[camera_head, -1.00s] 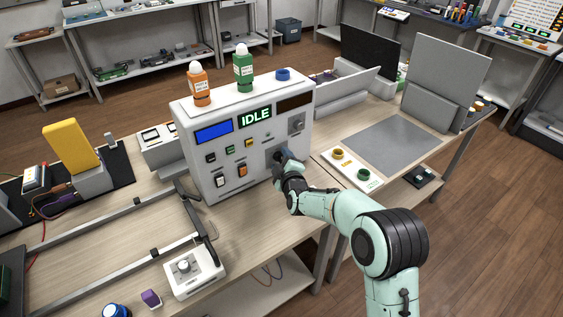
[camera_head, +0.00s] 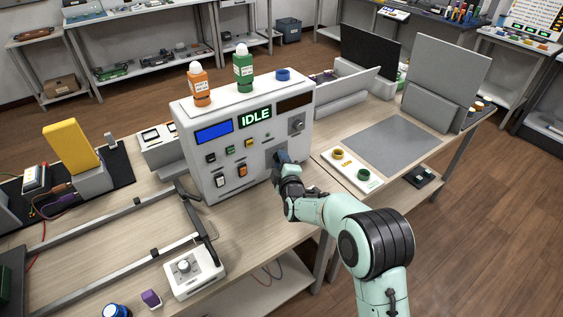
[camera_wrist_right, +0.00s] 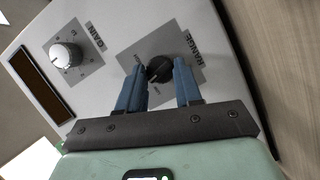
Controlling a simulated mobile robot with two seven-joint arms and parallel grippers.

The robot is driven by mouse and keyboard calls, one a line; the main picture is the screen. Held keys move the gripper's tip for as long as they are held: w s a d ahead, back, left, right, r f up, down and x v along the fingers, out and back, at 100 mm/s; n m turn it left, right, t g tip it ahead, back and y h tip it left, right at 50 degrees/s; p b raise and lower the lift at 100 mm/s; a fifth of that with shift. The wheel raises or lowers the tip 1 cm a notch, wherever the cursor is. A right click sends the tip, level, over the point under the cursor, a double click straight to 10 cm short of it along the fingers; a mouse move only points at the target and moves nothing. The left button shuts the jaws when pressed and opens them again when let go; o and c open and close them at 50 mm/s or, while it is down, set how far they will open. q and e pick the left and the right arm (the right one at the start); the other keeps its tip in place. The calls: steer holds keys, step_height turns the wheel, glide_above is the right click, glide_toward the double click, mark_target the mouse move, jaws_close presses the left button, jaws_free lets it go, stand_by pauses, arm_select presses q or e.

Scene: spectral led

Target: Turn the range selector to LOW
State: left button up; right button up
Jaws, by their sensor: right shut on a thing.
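The range selector is a black knob (camera_wrist_right: 159,70) on a grey plate marked RANGE (camera_wrist_right: 199,76), on the front of a white instrument box (camera_head: 196,184). My right gripper (camera_wrist_right: 160,66) has its two blue fingers on either side of the knob, shut on it. In the head view my right gripper (camera_head: 281,158) is at the lower right of the box front and hides the knob. The box's display (camera_head: 255,118) reads IDLE. My left gripper is not in view.
The GAIN knob (camera_wrist_right: 65,55) sits beside the RANGE plate. An orange bottle (camera_head: 199,88), a green bottle (camera_head: 243,72) and a blue ring (camera_head: 283,74) stand on the box. A white tray with rings (camera_head: 350,170) lies to the right. A small dial box (camera_head: 194,270) stands in front.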

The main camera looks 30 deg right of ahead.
steer(key=n, duration=0.2)
steer(key=n+t+b, duration=0.1)
steer(key=n+t+h, duration=0.1)
steer(key=n, duration=0.1)
steer(key=shift+f+n+b, duration=0.3)
steer(key=shift+f, duration=0.05)
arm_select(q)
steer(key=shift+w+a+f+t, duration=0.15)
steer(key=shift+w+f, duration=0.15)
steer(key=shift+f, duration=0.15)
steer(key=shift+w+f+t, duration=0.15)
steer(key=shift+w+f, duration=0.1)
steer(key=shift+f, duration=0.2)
arm_select(e)
steer(key=shift+n+t, duration=0.4)
steer(key=shift+n, duration=0.2)
steer(key=o, duration=1)
steer(key=shift+o, duration=0.2)
steer(key=shift+s, duration=0.1)
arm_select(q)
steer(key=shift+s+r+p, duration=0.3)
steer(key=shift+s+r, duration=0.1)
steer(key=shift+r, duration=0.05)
arm_select(e)
steer(key=v, duration=1.3)
steer(key=shift+s, duration=0.1)
